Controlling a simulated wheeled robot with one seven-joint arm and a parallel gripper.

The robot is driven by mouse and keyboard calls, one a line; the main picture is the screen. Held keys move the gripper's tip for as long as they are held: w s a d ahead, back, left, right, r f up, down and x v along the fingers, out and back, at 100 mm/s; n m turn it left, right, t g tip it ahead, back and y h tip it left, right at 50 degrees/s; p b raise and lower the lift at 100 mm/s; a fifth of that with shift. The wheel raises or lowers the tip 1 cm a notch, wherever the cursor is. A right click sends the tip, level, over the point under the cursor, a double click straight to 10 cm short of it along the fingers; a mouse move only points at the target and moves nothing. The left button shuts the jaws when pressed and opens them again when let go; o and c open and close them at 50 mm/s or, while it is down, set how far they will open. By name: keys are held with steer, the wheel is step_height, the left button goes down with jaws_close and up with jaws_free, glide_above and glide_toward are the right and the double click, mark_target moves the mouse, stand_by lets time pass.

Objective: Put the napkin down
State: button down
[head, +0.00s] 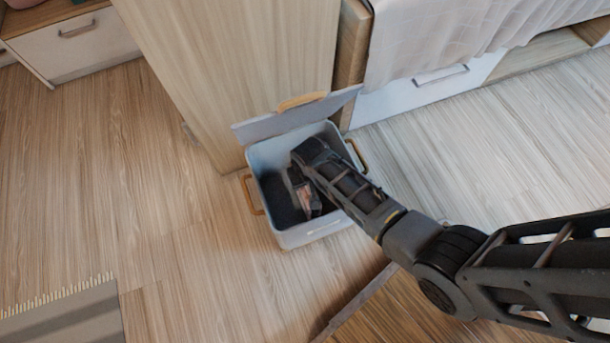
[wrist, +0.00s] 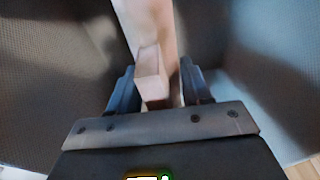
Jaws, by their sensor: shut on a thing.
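My gripper (head: 301,190) reaches down inside a light grey lidded bin (head: 292,238) on the wooden floor. It is shut on a beige-pink folded thing, which I take to be the napkin (wrist: 150,72). In the wrist view the napkin runs as a narrow strip from between the two dark fingers up toward the top of the picture. Only a small part of it shows in the head view, and its lower end is hidden. The grey textured inner walls of the bin surround the gripper. I cannot tell whether the napkin touches the bin's floor.
The bin's lid (head: 292,119) stands open at the back, against a wooden cabinet side (head: 235,70). Wooden handles (head: 251,195) stick out at the bin's sides. A bed with a white drawer (head: 430,92) is behind right. Floor at left is clear up to a grey rug (head: 70,318).

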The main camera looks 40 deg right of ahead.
steer(key=shift+f, duration=0.2)
steer(key=shift+c, duration=2.4)
jaws_free()
steer(key=shift+r, duration=0.1)
steer(key=r+p, duration=0.2)
steer(key=r, duration=0.2)
steer(key=s+r+p, duration=0.1)
steer(key=r+p, duration=0.1)
steer(key=r, duration=0.2)
steer(key=r+p, duration=0.2)
steer(key=r, duration=0.2)
steer(key=shift+s+a, duration=0.25)
steer(key=shift+s, duration=0.15)
